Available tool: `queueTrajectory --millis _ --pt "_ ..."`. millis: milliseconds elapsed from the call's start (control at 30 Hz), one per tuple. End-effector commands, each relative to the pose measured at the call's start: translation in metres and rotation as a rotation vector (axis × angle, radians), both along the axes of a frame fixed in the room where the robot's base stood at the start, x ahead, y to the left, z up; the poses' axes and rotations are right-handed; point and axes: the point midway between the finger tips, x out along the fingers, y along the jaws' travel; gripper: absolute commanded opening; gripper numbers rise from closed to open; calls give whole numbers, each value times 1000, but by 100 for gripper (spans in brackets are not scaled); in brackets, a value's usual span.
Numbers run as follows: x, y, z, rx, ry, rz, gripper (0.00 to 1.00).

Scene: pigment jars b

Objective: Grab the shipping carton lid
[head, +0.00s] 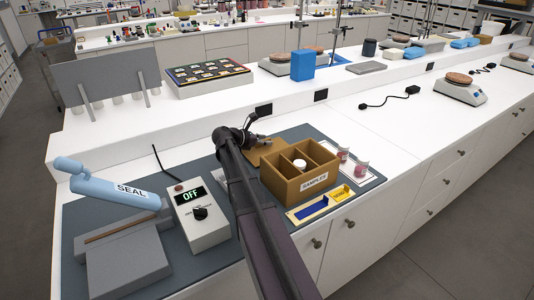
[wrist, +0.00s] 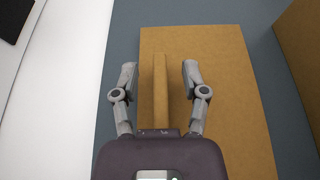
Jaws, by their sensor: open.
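The shipping carton lid (head: 268,152) is a flat brown cardboard panel lying on the grey mat, behind and left of the open carton. In the wrist view the lid (wrist: 230,100) fills the middle, with a narrow raised cardboard ridge (wrist: 160,85) on it. My gripper (wrist: 159,75) is open, one finger on each side of the ridge, with a visible gap on both sides. In the head view my gripper (head: 254,141) is over the lid and partly hides it. The contact height of the fingertips is unclear.
The open divided carton (head: 288,189), marked SAMPLES, stands right of the lid with a white-capped jar (head: 299,163) inside. Two pink jars (head: 352,162) stand to its right. The sealer (head: 115,190) and control box (head: 197,215) are left. A raised ledge runs behind.

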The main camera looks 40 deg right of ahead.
Motion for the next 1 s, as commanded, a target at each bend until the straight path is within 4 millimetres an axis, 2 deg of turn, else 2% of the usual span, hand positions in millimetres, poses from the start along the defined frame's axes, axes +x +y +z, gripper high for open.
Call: queueTrajectory --millis 400,600,1000 --pt "0 1 0 0 0 0 57" --pt "0 1 0 0 0 0 0" --pt "0 1 0 0 1 1 0"
